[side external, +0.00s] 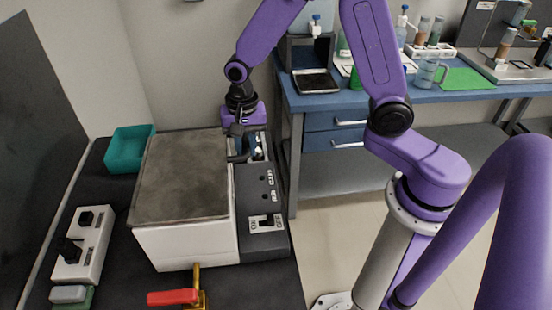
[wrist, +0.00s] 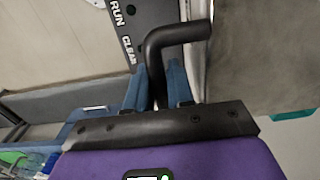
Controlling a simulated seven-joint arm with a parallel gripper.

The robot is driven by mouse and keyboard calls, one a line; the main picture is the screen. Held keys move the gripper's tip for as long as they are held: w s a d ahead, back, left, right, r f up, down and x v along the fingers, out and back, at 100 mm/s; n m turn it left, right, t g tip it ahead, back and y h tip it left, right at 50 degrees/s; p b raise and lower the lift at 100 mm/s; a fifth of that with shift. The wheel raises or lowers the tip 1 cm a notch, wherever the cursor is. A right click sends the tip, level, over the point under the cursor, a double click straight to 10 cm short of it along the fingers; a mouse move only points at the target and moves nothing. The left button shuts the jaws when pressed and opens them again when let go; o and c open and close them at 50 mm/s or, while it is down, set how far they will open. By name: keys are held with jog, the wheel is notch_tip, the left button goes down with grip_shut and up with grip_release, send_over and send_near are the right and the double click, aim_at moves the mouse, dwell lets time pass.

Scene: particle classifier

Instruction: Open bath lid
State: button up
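The bath (side external: 190,245) is a white box with a flat dark grey lid (side external: 182,178) lying over its top. A black bent handle (side external: 236,157) sits at the lid's right side, near the control panel. My gripper (side external: 243,146) points down at this handle from behind. In the wrist view the handle (wrist: 157,62) runs between the two blue fingers of my gripper (wrist: 160,85), which look closed against both its sides. The lid's grey surface (wrist: 265,60) fills the right of that view. The fingertips are partly hidden in the side view.
The control panel (side external: 262,205) with switches adjoins the bath's right side. A teal bin (side external: 130,147) stands behind left. A white switch box (side external: 82,243) lies to the left, and a red-handled valve (side external: 173,297) is in front. A blue bench (side external: 440,97) with labware stands beyond.

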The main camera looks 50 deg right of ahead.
jog(key=shift+r, duration=0.1)
jog(key=shift+r, duration=1.65)
jog(key=shift+r, duration=0.1)
jog(key=shift+w+a+r+t+y, duration=0.15)
jog(key=shift+r+t+y, duration=0.05)
jog(key=shift+r, duration=0.6)
jog(key=shift+w+a+r+t+y, duration=0.15)
jog(key=shift+r+t+y, duration=0.05)
jog(key=shift+r, duration=0.7)
jog(key=r, duration=0.2)
jog(key=w+a+r, duration=0.1)
